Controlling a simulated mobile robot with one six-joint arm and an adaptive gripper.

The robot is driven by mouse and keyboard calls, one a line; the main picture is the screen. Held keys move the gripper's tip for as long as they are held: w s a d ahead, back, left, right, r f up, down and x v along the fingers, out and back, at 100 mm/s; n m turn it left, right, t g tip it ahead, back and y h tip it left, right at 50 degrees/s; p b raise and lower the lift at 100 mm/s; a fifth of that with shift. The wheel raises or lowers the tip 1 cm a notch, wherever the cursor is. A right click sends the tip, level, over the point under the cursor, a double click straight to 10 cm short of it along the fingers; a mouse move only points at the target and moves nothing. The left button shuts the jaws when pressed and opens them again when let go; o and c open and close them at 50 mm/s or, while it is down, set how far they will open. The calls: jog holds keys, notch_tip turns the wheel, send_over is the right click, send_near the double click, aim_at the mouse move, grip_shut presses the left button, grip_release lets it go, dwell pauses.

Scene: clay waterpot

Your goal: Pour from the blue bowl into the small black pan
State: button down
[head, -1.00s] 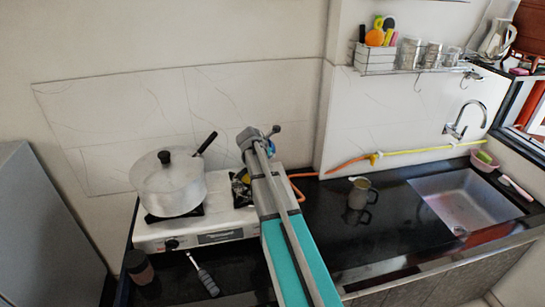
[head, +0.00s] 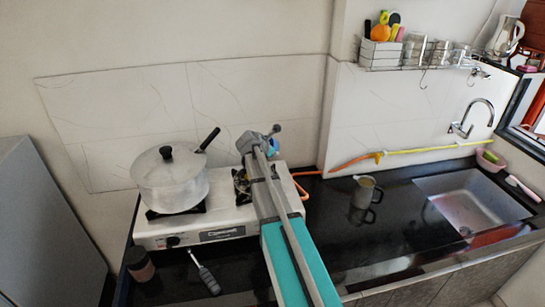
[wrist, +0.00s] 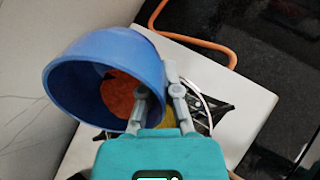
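The blue bowl (wrist: 112,52) is tipped on its side in the wrist view, its mouth facing the lower left. An orange patch shows inside it. My gripper (wrist: 157,86) has one finger inside the bowl and one outside, with the wall between them. In the head view my gripper (head: 262,143) is above the right side of the stove, and a bit of the blue bowl (head: 273,147) shows beside it. I cannot make out the small black pan; the bowl and my arm cover part of the stove. Something yellow (wrist: 170,116) shows below the fingers.
The white stove (head: 215,232) carries a lidded metal pot (head: 172,185) on the left. A metal mug (head: 364,192) stands on the black counter (head: 405,222), left of the sink (head: 470,208). The counter between is clear.

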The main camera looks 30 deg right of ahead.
jog(key=shift+f+t+h+b, duration=0.25)
jog(key=shift+h+b, duration=0.45)
jog(key=shift+b, duration=0.45)
jog(key=shift+a+r+t+h+b, duration=0.15)
jog(key=shift+a+t+h+b, duration=0.1)
jog(key=shift+h+b, duration=0.8)
dwell(0.8)
jog(key=shift+a+h+b, duration=0.1)
jog(key=shift+h+b, duration=0.15)
jog(key=shift+b, duration=0.65)
jog(key=shift+s+a+r+t+h+b, duration=0.15)
jog(key=shift+t+h+b, duration=0.1)
jog(key=shift+h+b, duration=0.35)
jog(key=shift+w+a+r+t+h+b, duration=0.15)
jog(key=shift+t+h+b, duration=0.2)
jog(key=shift+b, duration=0.4)
jog(key=shift+s+a+r+t+h+b, duration=0.1)
jog(key=shift+s+r+t+h+b, duration=0.1)
jog(key=shift+h+b, duration=0.45)
dwell(2.1)
